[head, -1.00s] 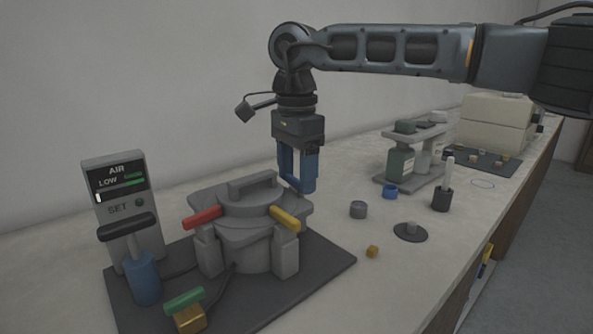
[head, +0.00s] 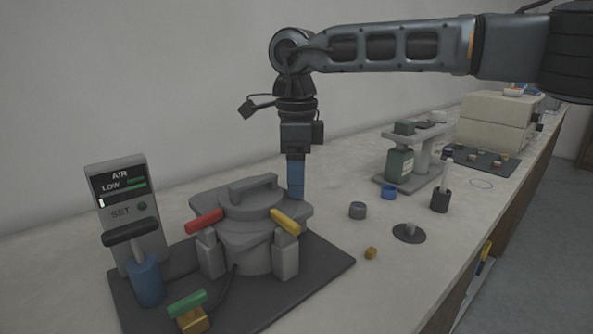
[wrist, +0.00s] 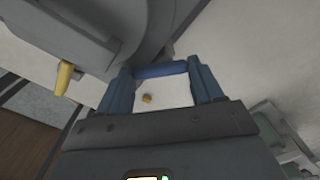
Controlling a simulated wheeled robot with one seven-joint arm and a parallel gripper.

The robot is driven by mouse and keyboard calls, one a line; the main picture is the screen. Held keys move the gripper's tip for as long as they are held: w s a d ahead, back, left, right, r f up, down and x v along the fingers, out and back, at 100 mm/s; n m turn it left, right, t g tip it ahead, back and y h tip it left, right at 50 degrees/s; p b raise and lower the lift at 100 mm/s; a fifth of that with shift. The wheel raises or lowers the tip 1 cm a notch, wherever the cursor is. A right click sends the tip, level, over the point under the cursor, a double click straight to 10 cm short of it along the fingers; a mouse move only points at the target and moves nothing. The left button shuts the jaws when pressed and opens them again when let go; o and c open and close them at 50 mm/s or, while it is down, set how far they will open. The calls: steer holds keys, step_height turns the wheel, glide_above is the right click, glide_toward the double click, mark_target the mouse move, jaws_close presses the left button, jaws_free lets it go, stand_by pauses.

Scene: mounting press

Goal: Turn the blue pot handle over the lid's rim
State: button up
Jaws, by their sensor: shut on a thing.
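The grey pot (head: 247,258) has a round lid (head: 240,204) with a raised bar grip. My gripper (head: 296,194) points down at the pot's back right side, beside the lid's rim. In the wrist view its blue fingers are shut on the blue pot handle (wrist: 160,69), a short bar spanning between the fingertips. The lid and pot (wrist: 95,35) fill the upper left there, close to the handle. The red handle (head: 204,222) and yellow handle (head: 286,221) lie at the lid's rim. The blue handle's pivot is hidden.
A green handle (head: 187,303) lies above a brass block in front on the dark mat (head: 320,262). The AIR panel (head: 125,210) stands left.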

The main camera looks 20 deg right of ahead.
steer(key=shift+o, duration=0.2)
steer(key=m, duration=0.6)
steer(key=shift+r, duration=0.2)
steer(key=shift+m, duration=0.3)
steer(key=shift+w+a+r, duration=0.1)
stand_by(0.4)
steer(key=o, duration=1)
steer(key=shift+d+r+p, duration=0.2)
steer(key=shift+r+p, duration=0.6)
steer(key=shift+r, duration=0.05)
steer(key=shift+d+r+p, duration=0.2)
steer(key=shift+r+p, duration=0.55)
steer(key=shift+r, duration=0.05)
steer(key=shift+s+r+p, duration=0.25)
steer(key=shift+r+p, duration=0.15)
steer(key=shift+r, duration=0.35)
steer(key=shift+d+r+p, duration=0.2)
steer(key=shift+r+p, duration=1)
steer(key=shift+r, duration=0.6)
